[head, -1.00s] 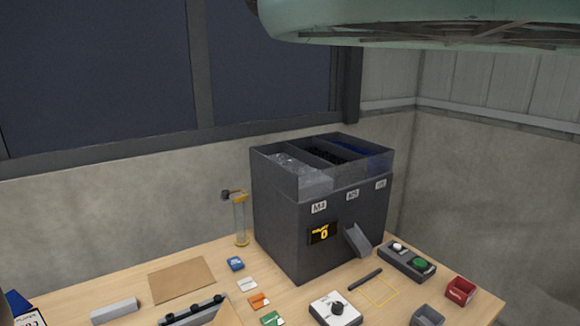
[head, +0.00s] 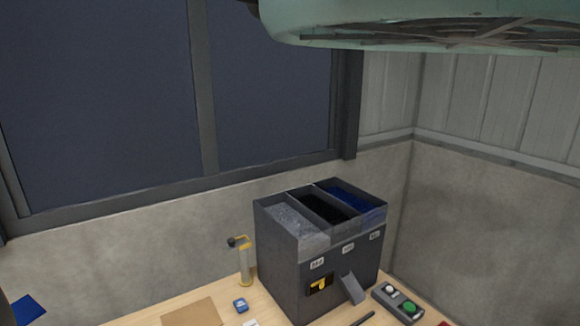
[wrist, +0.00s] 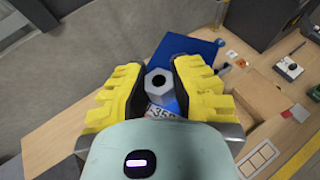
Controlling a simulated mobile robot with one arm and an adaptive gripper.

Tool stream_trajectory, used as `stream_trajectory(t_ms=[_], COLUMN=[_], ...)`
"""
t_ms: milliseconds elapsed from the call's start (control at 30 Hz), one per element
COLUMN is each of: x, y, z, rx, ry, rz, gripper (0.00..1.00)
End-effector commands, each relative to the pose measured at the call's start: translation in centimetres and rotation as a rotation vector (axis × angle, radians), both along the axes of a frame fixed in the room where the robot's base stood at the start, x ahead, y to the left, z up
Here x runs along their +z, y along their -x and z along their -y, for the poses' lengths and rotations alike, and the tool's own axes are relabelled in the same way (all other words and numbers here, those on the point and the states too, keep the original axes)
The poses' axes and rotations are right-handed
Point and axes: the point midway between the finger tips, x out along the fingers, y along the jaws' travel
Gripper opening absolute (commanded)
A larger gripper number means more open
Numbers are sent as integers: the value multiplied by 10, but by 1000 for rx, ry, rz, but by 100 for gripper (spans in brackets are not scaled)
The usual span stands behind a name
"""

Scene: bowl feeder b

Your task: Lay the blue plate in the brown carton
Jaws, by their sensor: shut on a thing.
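The blue plate (wrist: 198,47) is in the wrist view, with a grey hexagonal post (wrist: 160,82) and a white printed label. My gripper (wrist: 152,90) has its yellow fingers closed on either side of the post. The plate's lower part is hidden by the fingers and wrist. A blue corner of the plate also shows at the lower left edge of the head view (head: 28,309). The brown carton (wrist: 262,93) stands on the bench to the right of the plate in the wrist view. Its inside is hard to make out.
A dark three-bin feeder (head: 285,275) stands on the wooden bench, with a yellow-topped clear tube (head: 245,262) beside it. A brown sheet (head: 192,313) lies in front. A control box with a green button (head: 398,301) is at right. Small coloured cards lie near the feeder.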

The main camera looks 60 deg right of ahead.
Motion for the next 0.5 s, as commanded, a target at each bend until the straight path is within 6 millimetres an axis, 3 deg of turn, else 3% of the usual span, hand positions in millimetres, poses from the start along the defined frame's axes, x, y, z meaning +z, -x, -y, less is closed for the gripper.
stream_trajectory(t_ms=[33, 500], x=[25, 122], y=[0, 1], z=[2, 2], rx=[-4, -5], ry=[2, 0], rz=[-1, -4], gripper=[0, 0])
